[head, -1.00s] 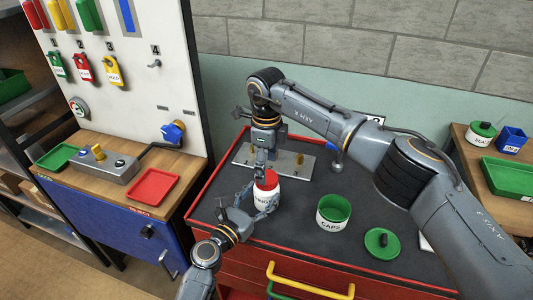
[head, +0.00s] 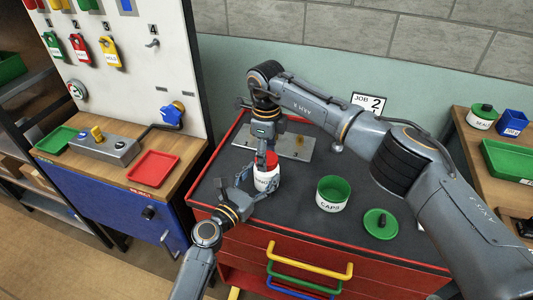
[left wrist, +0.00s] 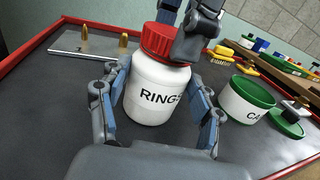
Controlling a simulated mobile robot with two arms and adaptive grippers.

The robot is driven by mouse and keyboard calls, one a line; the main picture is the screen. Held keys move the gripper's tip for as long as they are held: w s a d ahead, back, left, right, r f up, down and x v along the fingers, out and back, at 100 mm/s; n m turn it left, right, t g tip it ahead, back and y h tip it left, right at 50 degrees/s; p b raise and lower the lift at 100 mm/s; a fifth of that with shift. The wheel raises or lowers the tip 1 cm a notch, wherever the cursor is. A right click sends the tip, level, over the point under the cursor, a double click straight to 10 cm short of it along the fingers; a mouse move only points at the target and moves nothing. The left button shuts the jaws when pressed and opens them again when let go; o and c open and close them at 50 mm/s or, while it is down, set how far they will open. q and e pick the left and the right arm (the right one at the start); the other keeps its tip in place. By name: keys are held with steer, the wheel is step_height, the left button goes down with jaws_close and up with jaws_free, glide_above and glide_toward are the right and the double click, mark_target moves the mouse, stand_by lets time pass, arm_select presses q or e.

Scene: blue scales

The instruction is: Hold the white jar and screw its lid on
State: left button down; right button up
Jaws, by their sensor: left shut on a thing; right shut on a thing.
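The white jar (head: 264,182) stands upright on the dark top of the red cabinet (head: 310,232). It also shows in the left wrist view (left wrist: 155,98), with lettering that begins "RING". Its red lid (head: 271,161) sits on the jar's mouth; in the left wrist view the lid (left wrist: 158,42) looks about level. Whether its thread is engaged cannot be told. My left gripper (head: 252,185) is shut around the jar's body, one finger on each side. My right gripper (head: 266,157) comes down from above and is shut on the lid; its fingers hide part of it.
A green-rimmed white jar marked CAPS (head: 332,195) stands to the right, with its green lid (head: 380,224) lying beside it. A metal plate with brass pegs (head: 298,146) lies behind the jar. The cabinet top between them is clear.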

steer(key=o, duration=1.4)
steer(key=shift+c, duration=0.2)
step_height(320, 180, up, 12)
arm_select(q)
steer(key=shift+c, duration=1)
jaws_free()
steer(key=shift+s, duration=0.1)
steer(key=v, duration=1.1)
steer(key=shift+s+a, duration=0.25)
steer(key=shift+s, duration=0.1)
